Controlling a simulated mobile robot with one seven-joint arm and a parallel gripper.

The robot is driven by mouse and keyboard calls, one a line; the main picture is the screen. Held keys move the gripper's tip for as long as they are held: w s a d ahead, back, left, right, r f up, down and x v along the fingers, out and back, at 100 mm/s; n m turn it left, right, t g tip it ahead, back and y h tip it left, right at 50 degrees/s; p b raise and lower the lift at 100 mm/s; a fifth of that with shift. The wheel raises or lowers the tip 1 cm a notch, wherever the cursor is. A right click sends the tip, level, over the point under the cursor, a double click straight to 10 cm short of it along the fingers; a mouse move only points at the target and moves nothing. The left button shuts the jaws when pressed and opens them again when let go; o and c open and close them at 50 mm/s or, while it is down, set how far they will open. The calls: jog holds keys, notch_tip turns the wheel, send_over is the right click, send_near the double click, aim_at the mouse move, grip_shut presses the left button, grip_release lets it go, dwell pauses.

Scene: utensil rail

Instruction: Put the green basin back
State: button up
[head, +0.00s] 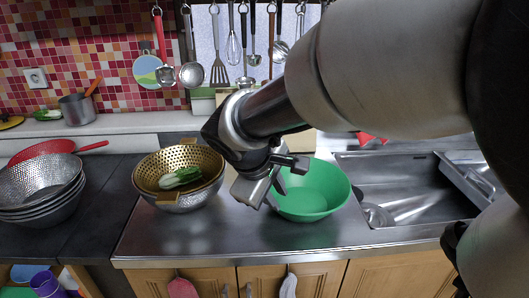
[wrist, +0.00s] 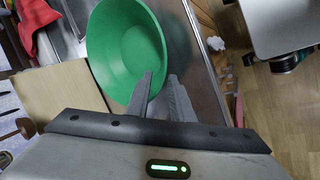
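The green basin (head: 318,188) stands upright on the steel counter, just left of the sink, and looks empty. My gripper (head: 275,196) points down at the basin's near left rim. In the wrist view the green basin (wrist: 112,42) lies ahead of my gripper (wrist: 161,78). One finger overlaps the basin's inside and the other is just outside the rim, with a gap between them. The fingers look open; I cannot tell whether they touch the rim. My arm hides the basin's back left part in the head view.
A gold colander (head: 180,160) with a green-and-white vegetable sits to the left on a steel bowl. Stacked steel colanders (head: 40,188) stand farther left. The sink (head: 405,185) is at right. Utensils such as a spatula (head: 219,70) hang from the rail behind. The counter's front strip is clear.

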jog(key=s+d+r+m+y, duration=0.1)
jog(key=s+d+m, duration=0.3)
jog(key=s, duration=0.4)
jog(key=s+d+r+m+y, duration=0.2)
jog(key=s+d+r+m, duration=0.2)
jog(key=s+m, duration=0.2)
jog(key=shift+s+m+t+y, duration=0.3)
jog(key=shift+s+m, duration=0.1)
jog(key=shift+s, duration=0.65)
jog(key=shift+r, duration=0.1)
notch_tip(320, 180, up, 19)
jog(key=p, duration=1.9)
